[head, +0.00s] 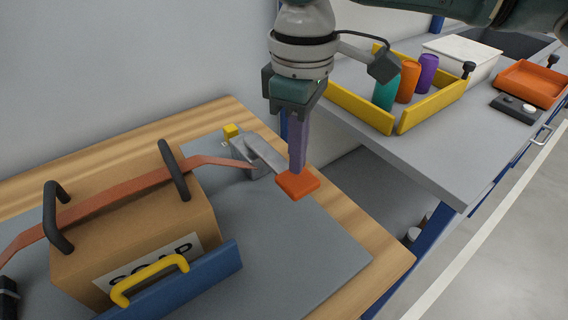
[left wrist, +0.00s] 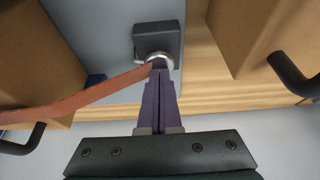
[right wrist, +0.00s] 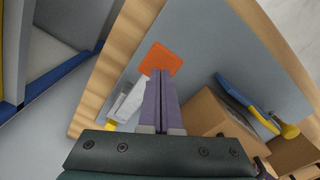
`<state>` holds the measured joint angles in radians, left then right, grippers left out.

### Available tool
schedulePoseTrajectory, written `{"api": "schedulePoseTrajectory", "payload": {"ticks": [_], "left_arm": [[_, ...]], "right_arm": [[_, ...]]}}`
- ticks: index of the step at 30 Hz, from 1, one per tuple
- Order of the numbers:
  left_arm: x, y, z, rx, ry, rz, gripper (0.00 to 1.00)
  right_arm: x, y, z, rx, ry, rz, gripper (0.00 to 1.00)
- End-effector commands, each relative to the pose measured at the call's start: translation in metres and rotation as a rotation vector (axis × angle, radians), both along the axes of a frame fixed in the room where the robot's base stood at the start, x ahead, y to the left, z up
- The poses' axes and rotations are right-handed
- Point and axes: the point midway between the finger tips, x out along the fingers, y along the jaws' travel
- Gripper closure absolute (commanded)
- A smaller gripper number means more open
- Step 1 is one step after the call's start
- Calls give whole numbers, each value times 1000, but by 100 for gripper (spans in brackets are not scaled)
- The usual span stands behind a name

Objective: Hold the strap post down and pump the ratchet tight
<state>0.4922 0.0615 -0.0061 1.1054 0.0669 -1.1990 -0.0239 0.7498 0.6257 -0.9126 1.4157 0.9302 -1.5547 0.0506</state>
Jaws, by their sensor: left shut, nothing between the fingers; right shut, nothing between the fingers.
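The reddish-brown strap (head: 110,198) runs over a cardboard box marked SOAP (head: 190,215) to the grey ratchet (head: 262,152). The ratchet's lever ends in an orange pad (head: 298,186). My right gripper (head: 297,168) is shut and empty, fingers pointing down at the pad; in the right wrist view the pad (right wrist: 160,58) lies just beyond the fingertips. I cannot tell whether they touch. The dark strap post (left wrist: 158,40) shows in the left wrist view with a metal ring, where the strap ends. My left gripper (left wrist: 159,75) is shut and empty, its tips at the ring, contact unclear.
Black handles (head: 173,170) stand up beside the strap. A blue holder with a yellow handle (head: 150,278) lies in front of the box. A yellow tray (head: 430,108) with colored cups stands on the grey bench at right.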

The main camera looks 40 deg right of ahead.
Motion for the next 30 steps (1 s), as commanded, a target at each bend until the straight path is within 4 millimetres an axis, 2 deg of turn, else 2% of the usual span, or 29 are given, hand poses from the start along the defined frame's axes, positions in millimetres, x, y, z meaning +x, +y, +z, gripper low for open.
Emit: {"api": "schedulePoseTrajectory", "payload": {"ticks": [17,30], "left_arm": [[-1,0,-1,1,4,0,100],[-1,0,-1,1,4,0,100]], "right_arm": [[0,0,2,0,1,0,100],[0,0,-11,0,1,-1,100]]}}
